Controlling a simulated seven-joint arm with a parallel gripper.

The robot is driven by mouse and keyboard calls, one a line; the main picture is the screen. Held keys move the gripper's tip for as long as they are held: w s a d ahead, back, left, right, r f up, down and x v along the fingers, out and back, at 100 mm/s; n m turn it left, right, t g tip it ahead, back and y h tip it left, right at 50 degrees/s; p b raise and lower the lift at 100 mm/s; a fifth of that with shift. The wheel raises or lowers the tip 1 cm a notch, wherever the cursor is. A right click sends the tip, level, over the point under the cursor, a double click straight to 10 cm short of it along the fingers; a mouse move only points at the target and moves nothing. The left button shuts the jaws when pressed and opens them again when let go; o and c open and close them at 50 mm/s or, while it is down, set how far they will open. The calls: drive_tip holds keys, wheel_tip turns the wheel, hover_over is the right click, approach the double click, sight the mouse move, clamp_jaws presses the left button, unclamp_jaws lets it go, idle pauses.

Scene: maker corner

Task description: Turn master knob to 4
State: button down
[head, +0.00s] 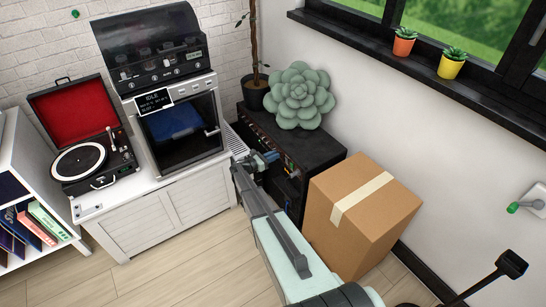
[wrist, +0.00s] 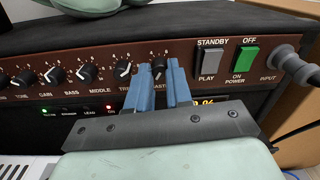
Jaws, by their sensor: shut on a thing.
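The master knob (wrist: 159,66) is a dark round knob on the amplifier's brown control panel in the wrist view. Its label below is partly hidden by my gripper. My gripper (wrist: 160,72) has blue fingers on either side of the knob and is shut on it. The knob's pointer is too small to read. In the head view, my gripper (head: 268,158) reaches the front of the black amplifier (head: 325,154), and the knob is hidden there.
Other knobs, such as treble (wrist: 123,70), sit left on the panel. A grey standby switch (wrist: 211,64), a green power switch (wrist: 243,60) and a plugged-in cable (wrist: 288,60) are right. A cardboard box (head: 365,215) stands beside the amplifier, and a succulent (head: 300,95) is on top.

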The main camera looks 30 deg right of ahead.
drive_tip(key=shift+s+m+t, duration=0.1)
drive_tip(key=shift+m+t, duration=0.4)
drive_tip(key=shift+m, duration=10.9)
drive_tip(key=c, duration=1)
unclamp_jaws()
